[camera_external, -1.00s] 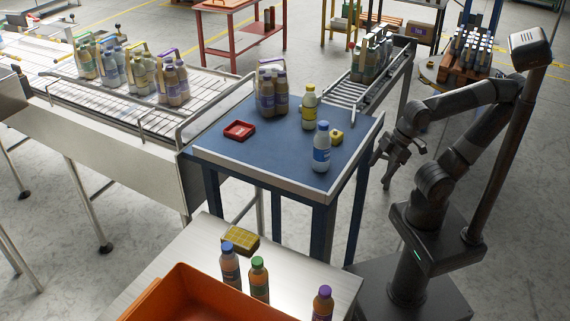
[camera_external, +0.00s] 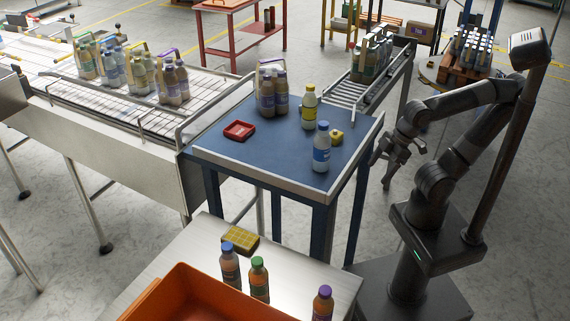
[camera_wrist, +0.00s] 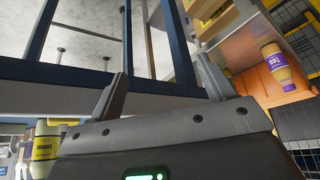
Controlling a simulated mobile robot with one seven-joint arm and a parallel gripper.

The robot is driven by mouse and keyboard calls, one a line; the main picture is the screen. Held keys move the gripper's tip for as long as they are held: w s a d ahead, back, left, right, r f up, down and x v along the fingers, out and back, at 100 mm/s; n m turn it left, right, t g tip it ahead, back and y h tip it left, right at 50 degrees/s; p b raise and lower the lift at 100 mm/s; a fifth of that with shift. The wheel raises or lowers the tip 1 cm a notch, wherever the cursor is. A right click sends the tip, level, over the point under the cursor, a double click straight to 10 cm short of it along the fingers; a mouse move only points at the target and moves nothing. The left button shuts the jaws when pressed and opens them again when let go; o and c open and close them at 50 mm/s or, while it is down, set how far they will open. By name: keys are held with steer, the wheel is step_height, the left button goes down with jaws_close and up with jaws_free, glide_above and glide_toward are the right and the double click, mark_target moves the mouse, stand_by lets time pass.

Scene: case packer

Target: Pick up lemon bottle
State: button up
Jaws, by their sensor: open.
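The bottle with a yellow cap and yellow label (camera_external: 309,107), which I take as the lemon bottle, stands upright on the blue table (camera_external: 225,160), behind a blue-capped white bottle (camera_external: 321,147). My gripper (camera_external: 384,172) is off the table's right edge, apart from the bottles and lower than the tabletop. In the wrist view my gripper (camera_wrist: 162,72) is open, with nothing between its fingers. A yellow-labelled bottle (camera_wrist: 45,147) shows at the lower left there, partly cut off; I cannot tell whether it is the same one.
A small yellow block (camera_external: 336,137), a red tray (camera_external: 239,131) and a bottle pack (camera_external: 272,95) are on the blue table. A roller conveyor (camera_external: 350,92) adjoins its back. A steel table (camera_external: 205,240) in front holds an orange bin (camera_external: 170,295) and several bottles. The table's edge lies beside my gripper.

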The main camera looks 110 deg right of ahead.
step_height(320, 180, up, 25)
steer(key=g, duration=0.1)
glide_above(313, 98)
steer(key=s+d, duration=0.1)
steer(key=s, duration=0.3)
steer(key=shift+m, duration=0.4)
steer(key=s+x, duration=0.1)
steer(key=x, duration=0.4)
steer(key=s+d+x, duration=0.1)
steer(key=x, duration=0.4)
steer(key=f+x, duration=0.1)
steer(key=x, duration=0.4)
steer(key=shift+s+d+f, duration=0.15)
steer(key=shift+s+f, duration=0.15)
steer(key=shift+f, duration=0.1)
steer(key=c, duration=1.2)
